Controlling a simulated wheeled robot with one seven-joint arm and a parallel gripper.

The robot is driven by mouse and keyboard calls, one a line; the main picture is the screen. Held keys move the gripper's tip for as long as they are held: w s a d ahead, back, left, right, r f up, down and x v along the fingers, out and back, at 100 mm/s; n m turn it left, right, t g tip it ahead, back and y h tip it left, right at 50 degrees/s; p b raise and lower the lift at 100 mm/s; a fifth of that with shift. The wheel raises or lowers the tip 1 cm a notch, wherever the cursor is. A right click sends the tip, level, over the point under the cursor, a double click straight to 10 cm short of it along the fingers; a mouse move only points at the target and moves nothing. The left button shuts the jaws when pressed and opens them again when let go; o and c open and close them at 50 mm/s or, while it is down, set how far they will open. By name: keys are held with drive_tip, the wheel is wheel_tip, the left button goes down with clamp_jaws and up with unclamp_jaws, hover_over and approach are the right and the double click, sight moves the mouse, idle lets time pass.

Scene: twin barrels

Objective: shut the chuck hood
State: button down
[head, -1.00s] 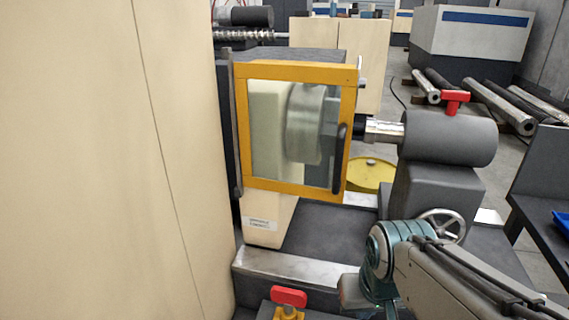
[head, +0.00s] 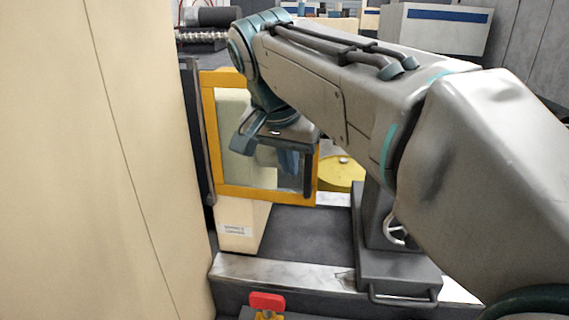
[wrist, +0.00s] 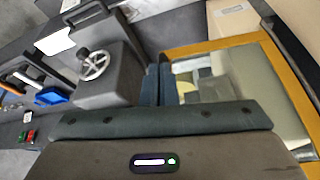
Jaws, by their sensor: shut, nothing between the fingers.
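The chuck hood (head: 265,194) is a yellow frame around a clear window, upright at the left centre of the head view. A dark post runs along its left side, and a dark handle (head: 308,178) is on its right side. My gripper (head: 290,160) is shut and empty, in front of the window near the handle side; I cannot tell if it touches. My arm hides the hood's upper right part and most of the chuck behind. In the wrist view the shut fingers (wrist: 158,85) lie beside the yellow hood frame (wrist: 215,44).
A tall cream panel (head: 60,170) fills the left. The grey tailstock (head: 372,220) with a handwheel (head: 396,232) stands right of the hood, partly behind my arm. A yellow drum (head: 343,174) is behind. A red knob (head: 267,301) is at the front edge.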

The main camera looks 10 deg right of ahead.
sight(308, 179)
drive_tip(key=w+d+f+p, duration=0.1)
drive_tip(key=w+d+f, duration=0.3)
drive_tip(key=w+f, duration=0.2)
wheel_tip(308, 179, down, 2)
drive_tip(key=shift+f, duration=0.2)
drive_tip(key=shift+w, duration=0.1)
drive_tip(key=shift+w+d, duration=0.65)
drive_tip(key=shift+w, duration=0.15)
drive_tip(key=shift+s, duration=0.1)
